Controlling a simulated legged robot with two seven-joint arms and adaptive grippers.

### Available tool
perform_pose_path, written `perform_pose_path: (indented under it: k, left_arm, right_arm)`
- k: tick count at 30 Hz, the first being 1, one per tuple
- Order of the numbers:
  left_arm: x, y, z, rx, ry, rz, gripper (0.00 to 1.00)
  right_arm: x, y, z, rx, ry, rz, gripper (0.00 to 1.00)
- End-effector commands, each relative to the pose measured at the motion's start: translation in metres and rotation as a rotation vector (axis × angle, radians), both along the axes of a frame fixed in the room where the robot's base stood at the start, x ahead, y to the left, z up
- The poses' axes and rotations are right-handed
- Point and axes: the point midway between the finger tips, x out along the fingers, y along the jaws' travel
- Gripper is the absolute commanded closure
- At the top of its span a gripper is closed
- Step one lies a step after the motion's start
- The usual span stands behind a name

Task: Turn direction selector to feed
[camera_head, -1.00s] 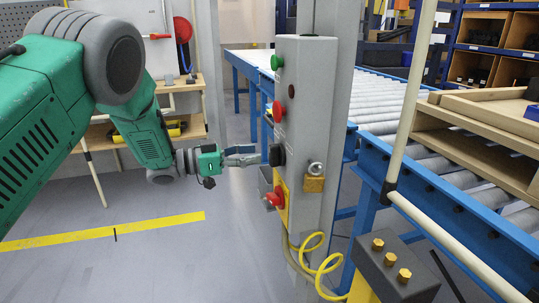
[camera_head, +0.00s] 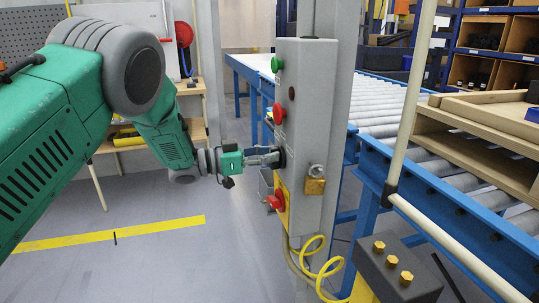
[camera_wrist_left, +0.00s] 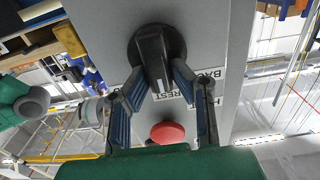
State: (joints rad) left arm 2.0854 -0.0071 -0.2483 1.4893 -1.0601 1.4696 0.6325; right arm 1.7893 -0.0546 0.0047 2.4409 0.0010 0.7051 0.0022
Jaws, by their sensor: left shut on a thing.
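The direction selector, a black rotary knob (camera_wrist_left: 152,50) on a round black base, sits on the grey control box (camera_head: 309,130). My left gripper (camera_head: 275,158) is at the box's left-hand face and shut on the selector, which its fingers mostly hide in the head view. In the left wrist view, the fingers (camera_wrist_left: 160,92) press on both sides of the knob's handle. My right gripper is not in view.
Near the selector are a green button (camera_head: 277,64), a red button (camera_head: 279,113) and a red rotary switch (camera_head: 275,201). A padlock (camera_head: 315,186) hangs on the box's side. A yellow coiled cable (camera_head: 318,262) hangs below. A roller conveyor (camera_head: 390,118) stands behind; the left floor is clear.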

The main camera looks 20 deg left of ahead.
Motion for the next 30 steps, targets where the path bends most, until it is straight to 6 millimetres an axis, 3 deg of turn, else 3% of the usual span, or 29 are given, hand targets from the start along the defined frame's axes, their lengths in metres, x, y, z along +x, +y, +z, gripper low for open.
perform_pose_path:
  k: [11,30]
  left_arm:
    - [-0.0007,0.0002,-0.0001,0.071,-0.102,0.004,1.0]
    - [-0.0066,-0.0037,-0.0043,0.357,-0.523,0.004,1.0]
  right_arm:
    - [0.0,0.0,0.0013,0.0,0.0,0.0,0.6]
    - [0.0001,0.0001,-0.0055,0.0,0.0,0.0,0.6]
